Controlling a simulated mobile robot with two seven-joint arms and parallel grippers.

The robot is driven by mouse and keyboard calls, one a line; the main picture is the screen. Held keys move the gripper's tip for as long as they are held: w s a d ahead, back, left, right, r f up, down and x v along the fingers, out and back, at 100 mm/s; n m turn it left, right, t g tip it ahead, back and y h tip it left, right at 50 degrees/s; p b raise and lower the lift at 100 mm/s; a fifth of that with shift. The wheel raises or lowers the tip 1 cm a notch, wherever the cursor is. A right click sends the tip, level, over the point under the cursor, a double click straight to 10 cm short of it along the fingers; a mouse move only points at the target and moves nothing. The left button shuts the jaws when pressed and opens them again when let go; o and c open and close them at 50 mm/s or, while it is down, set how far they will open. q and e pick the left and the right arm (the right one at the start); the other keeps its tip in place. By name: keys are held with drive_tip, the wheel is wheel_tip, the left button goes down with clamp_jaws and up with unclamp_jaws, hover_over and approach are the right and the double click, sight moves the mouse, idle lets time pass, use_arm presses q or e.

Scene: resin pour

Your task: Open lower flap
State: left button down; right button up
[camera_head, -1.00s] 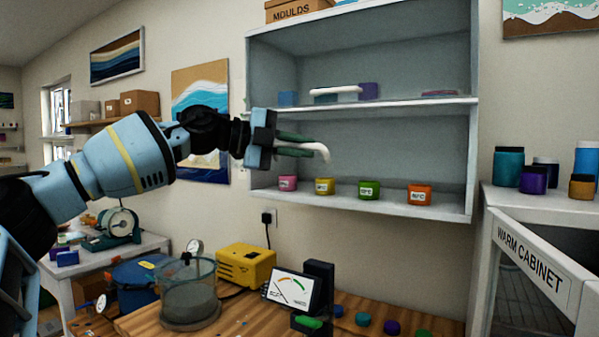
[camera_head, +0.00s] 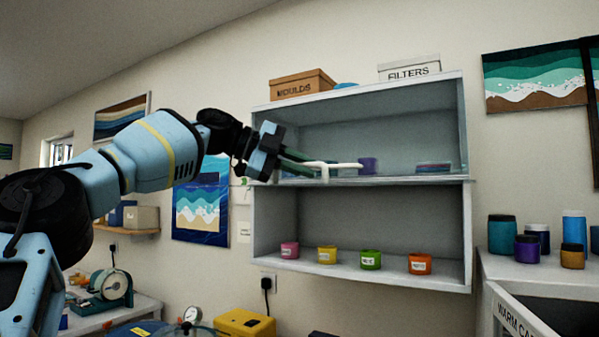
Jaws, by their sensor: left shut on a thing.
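The wall cabinet (camera_head: 465,240) has an upper and a lower compartment. My left gripper (camera_head: 300,161) is in front of the middle shelf edge and is shut on a white handle (camera_head: 325,174), whose end bends downward. A second, horizontal white bar (camera_head: 348,165) at the bottom of the upper compartment overlaps it in the picture. The lower flap's panel is hard to make out, so I cannot tell its exact angle. The lower compartment's inside shows clearly, with pink (camera_head: 289,250), yellow (camera_head: 326,254), green (camera_head: 371,260) and orange (camera_head: 419,264) jars. My right gripper is not in view.
A moulds box (camera_head: 302,85) and a filters box (camera_head: 409,68) stand on the cabinet. The warm cabinet (camera_head: 515,318) with several jars is at right. A yellow device (camera_head: 245,323) is below. Free air lies before the lower compartment.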

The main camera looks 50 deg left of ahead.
use_arm(q)
drive_tip(key=shift+w+a+r, duration=0.1)
drive_tip(key=shift+w+r, duration=0.05)
drive_tip(key=shift+r, duration=0.1)
idle(0.3)
drive_tip(key=c, duration=1.5)
unclamp_jaws()
drive_tip(key=shift+w+f, duration=0.15)
drive_tip(key=shift+o, duration=0.2)
drive_tip(key=shift+s+a+r, duration=0.15)
drive_tip(key=shift+s+r, duration=0.05)
drive_tip(key=shift+s, duration=0.15)
drive_tip(key=v, duration=0.7)
drive_tip(key=shift+a+r, duration=0.1)
